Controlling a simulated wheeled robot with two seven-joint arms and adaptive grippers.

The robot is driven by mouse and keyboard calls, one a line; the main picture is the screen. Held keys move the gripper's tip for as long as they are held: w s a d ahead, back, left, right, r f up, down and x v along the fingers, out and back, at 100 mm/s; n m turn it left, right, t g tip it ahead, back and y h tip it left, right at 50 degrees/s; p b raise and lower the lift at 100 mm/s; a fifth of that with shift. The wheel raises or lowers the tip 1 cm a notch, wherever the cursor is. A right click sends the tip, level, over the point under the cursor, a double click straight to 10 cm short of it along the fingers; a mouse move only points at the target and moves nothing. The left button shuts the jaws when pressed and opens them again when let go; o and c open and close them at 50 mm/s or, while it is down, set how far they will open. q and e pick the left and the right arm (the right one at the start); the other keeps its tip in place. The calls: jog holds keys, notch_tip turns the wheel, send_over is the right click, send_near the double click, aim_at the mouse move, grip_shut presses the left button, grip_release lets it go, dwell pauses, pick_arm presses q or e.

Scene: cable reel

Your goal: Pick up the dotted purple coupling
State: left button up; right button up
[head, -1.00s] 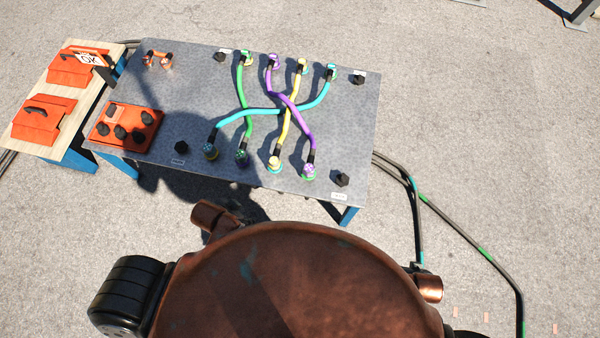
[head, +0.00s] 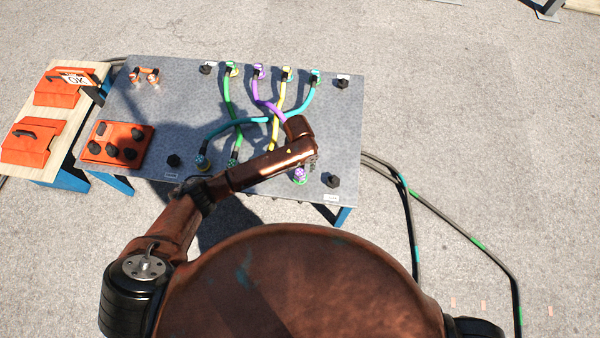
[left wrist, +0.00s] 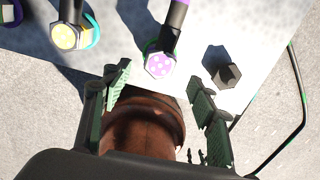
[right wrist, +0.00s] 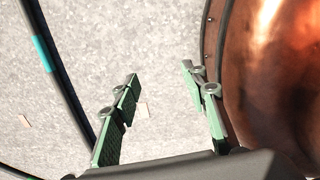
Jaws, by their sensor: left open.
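The dotted purple coupling (head: 299,174) sits at the near edge of the grey table, at the end of the purple cable (head: 268,106). In the left wrist view the coupling (left wrist: 160,65) shows a purple face with pale dots and a green ring beside it. My left gripper (left wrist: 160,78) is open and empty, with the coupling just beyond and between its fingertips, apart from them. In the head view my left arm reaches over the table and hides part of the purple cable. My right gripper (right wrist: 160,72) is open and empty over bare ground.
A yellow coupling (left wrist: 68,36) is left of the purple one, and a black knob (left wrist: 228,74) is right of it. Green, yellow and cyan cables cross the grey table (head: 190,100). An orange box (head: 120,143) sits on its left part.

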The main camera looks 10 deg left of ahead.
aim_at(300, 171)
pick_arm(q)
jog(key=shift+w+a+m, duration=0.15)
jog(key=shift+w+m, duration=0.15)
jog(key=shift+f, duration=0.3)
jog(key=f+b, duration=0.3)
jog(key=f, duration=0.4)
jog(key=shift+d, duration=0.2)
pick_arm(e)
jog(key=s+f, duration=0.2)
jog(key=f, duration=0.1)
jog(key=shift+s+f, duration=0.1)
jog(key=shift+s, duration=0.25)
pick_arm(q)
jog(key=shift+c, duration=0.7)
jog(key=shift+r, duration=0.1)
jog(key=c, duration=1.2)
jog(key=shift+c, duration=0.2)
